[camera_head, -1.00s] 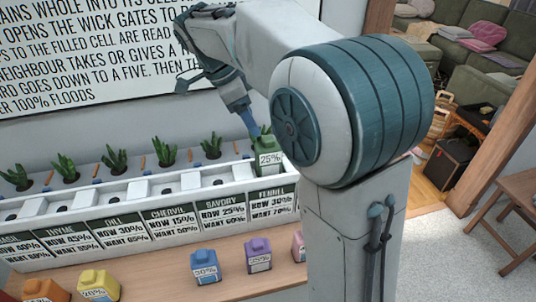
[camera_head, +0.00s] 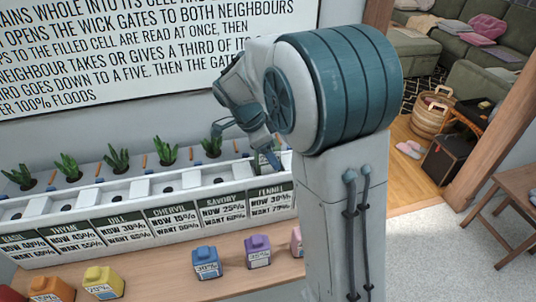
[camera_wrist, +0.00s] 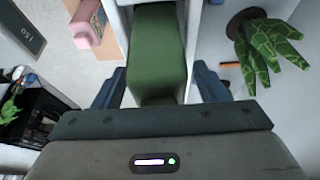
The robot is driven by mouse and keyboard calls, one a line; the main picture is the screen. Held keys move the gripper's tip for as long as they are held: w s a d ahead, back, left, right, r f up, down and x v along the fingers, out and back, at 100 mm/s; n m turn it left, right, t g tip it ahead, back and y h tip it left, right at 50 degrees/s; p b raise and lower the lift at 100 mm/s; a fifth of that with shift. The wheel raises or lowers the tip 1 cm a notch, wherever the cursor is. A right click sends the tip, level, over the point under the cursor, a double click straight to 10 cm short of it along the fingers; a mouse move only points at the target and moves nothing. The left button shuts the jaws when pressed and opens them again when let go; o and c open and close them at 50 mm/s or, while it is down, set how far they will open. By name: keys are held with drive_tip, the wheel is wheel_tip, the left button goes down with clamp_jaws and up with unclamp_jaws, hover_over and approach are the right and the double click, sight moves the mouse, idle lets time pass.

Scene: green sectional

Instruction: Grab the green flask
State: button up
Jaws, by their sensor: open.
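The green flask (camera_wrist: 157,45) fills the middle of the wrist view. It lies between the two blue fingers of my gripper (camera_wrist: 159,86), with a gap visible on both sides. My gripper is open. In the head view my gripper (camera_head: 269,157) is low at the right end of the white planter (camera_head: 115,225), by the Fennel cell. My arm hides most or all of the flask there.
A plant (camera_wrist: 265,45) stands close to the right finger in the wrist view, and a pink flask (camera_wrist: 90,25) is at upper left. Blue (camera_head: 206,263), purple (camera_head: 258,252) and yellow (camera_head: 103,282) flasks stand on the wooden bench in front of the planter.

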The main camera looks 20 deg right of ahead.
drive_tip(key=shift+f, duration=0.2)
drive_tip(key=c, duration=1.2)
drive_tip(key=shift+r, duration=0.1)
